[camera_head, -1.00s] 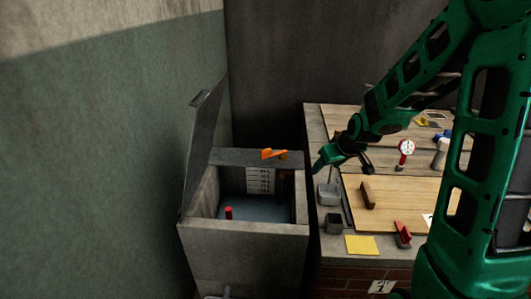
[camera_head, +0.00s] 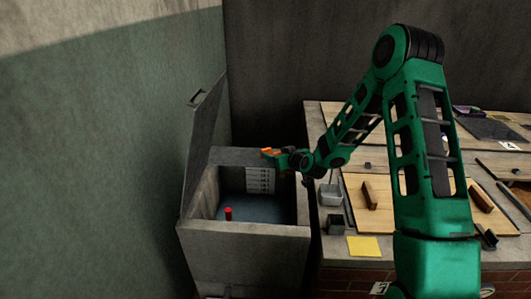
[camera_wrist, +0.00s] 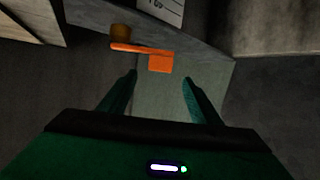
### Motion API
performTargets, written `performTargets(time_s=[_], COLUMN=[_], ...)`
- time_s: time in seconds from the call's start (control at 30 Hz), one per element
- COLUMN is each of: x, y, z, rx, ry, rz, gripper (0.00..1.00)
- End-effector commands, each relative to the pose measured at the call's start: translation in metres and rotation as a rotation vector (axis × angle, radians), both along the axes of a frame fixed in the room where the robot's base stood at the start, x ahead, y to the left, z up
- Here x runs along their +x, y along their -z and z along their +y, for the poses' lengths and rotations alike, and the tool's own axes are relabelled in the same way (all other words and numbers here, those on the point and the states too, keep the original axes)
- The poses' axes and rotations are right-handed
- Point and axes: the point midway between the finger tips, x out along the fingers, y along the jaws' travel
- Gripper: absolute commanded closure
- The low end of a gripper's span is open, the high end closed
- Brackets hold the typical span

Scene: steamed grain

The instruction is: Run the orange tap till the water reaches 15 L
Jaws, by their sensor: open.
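The orange tap (camera_head: 267,151) sits on the back rim of the grey tank (camera_head: 245,232). In the wrist view the tap's flat orange handle (camera_wrist: 158,61) lies just beyond my fingertips, roughly between them. My gripper (camera_head: 277,160) is at the tap in the head view and hides part of it. In the wrist view my gripper (camera_wrist: 159,80) is open with nothing between its fingers. A white level scale (camera_head: 259,180) is on the tank's inner back wall; its marks are too small to read. A red float (camera_head: 228,213) stands in the dark water (camera_head: 250,209) low in the tank.
The tank's lid (camera_head: 203,140) stands open on the left. A workbench to the right bears a wooden board (camera_head: 385,220), a small grey container (camera_head: 330,194), a yellow card (camera_head: 362,246) and other items.

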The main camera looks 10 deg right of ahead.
Motion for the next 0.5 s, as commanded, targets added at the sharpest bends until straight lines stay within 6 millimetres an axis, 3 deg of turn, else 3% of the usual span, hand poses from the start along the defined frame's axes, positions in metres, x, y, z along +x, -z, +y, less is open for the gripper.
performTargets(time_s=[0.5], x=[0.074], y=[0.032], z=[0.018], rx=[0.001], ry=[-0.001], rz=[0.000], gripper=[0.42])
